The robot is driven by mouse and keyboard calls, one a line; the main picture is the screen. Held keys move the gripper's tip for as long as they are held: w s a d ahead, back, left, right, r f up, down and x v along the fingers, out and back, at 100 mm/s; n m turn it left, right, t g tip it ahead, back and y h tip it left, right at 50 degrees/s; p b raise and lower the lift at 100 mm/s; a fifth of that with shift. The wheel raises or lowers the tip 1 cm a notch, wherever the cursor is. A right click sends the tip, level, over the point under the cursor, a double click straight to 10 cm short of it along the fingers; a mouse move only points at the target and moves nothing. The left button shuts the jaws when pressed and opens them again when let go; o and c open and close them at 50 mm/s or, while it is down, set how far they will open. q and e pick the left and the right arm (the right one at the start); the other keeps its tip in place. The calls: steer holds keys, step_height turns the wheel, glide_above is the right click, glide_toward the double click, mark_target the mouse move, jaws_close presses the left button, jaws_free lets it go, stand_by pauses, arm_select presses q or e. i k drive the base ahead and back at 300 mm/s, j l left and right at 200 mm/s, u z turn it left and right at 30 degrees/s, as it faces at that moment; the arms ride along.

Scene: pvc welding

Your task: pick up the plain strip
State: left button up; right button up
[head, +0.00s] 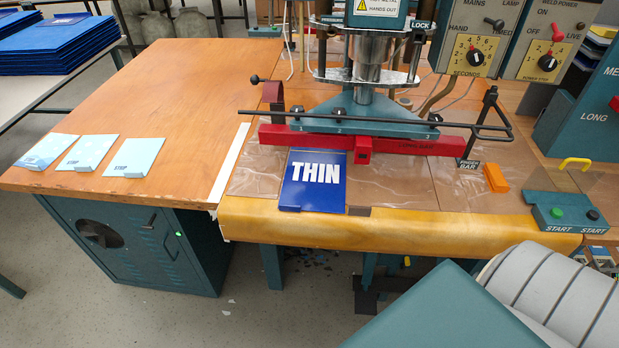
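Three light blue pieces lie side by side near the front left edge of the wooden table: a left one (46,151), a middle one (87,153) and a right one (135,152). Each has faint lettering near its front that is too small to read surely, so I cannot tell which is the plain strip. They lie apart from each other, and nothing touches them from above. Neither of my grippers shows in the head view.
A welding press with a red bar (400,145) stands over the right worktop. A dark blue "THIN" folder (315,183) lies under its front. A start-button box (566,212) sits at the right. Blue folders (62,42) are stacked at the back left. The wooden table's middle (175,85) is clear.

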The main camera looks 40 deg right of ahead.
mark_target(134, 159)
steer(key=i+j+z, duration=0.15)
steer(key=z, duration=0.35)
steer(key=i+j+z, duration=0.15)
steer(key=z, duration=0.3)
steer(key=j, duration=0.1)
